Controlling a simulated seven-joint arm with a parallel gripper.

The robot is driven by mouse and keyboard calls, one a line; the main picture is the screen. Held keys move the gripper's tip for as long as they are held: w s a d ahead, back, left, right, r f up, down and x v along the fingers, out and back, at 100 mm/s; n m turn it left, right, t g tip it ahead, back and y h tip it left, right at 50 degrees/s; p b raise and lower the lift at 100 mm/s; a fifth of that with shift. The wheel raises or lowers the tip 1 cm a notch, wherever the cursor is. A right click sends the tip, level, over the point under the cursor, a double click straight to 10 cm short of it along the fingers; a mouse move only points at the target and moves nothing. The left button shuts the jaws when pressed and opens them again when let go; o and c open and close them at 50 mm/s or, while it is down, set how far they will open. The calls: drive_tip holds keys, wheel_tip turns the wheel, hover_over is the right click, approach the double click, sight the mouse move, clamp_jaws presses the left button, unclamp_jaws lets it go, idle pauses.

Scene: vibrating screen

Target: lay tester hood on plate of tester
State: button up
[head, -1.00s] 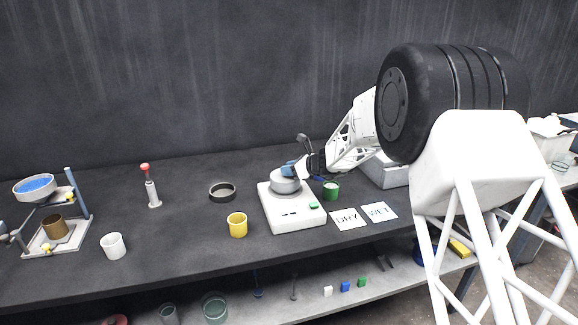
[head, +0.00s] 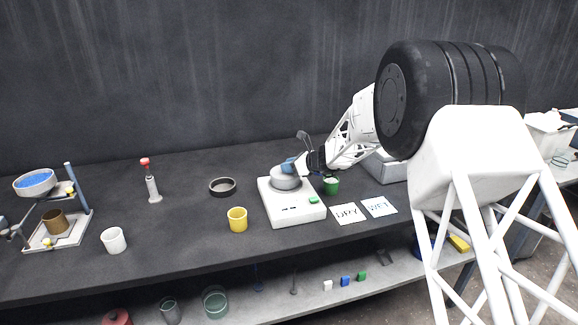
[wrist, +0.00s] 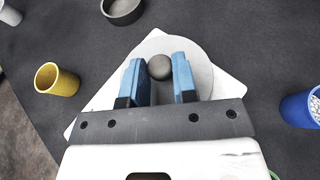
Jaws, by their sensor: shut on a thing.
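The tester (head: 292,216) is a white box with a green button, on the bench in the middle of the head view. The tester hood (head: 285,184) is a grey round cover with a ball knob, over the top of the tester. I cannot tell whether it touches the plate, which is hidden under it. My gripper (head: 289,167) is above the hood, shut on its knob. In the wrist view the blue fingers of my gripper (wrist: 160,75) stand on both sides of the knob of the hood (wrist: 202,76).
A green cup (head: 331,187) stands close right of the tester, and a blue cup (wrist: 299,108) shows in the wrist view. A yellow cup (head: 237,220) and a dark ring (head: 222,187) are to the left. DRY (head: 347,214) and WET (head: 379,207) cards lie right.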

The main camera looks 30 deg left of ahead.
drive_tip(key=shift+f, duration=0.4)
drive_tip(key=o, duration=1)
drive_tip(key=shift+o, duration=0.2)
drive_tip(key=shift+d, duration=0.1)
drive_tip(key=v, duration=0.7)
drive_tip(key=shift+d, duration=0.3)
drive_tip(key=shift+r, duration=0.15)
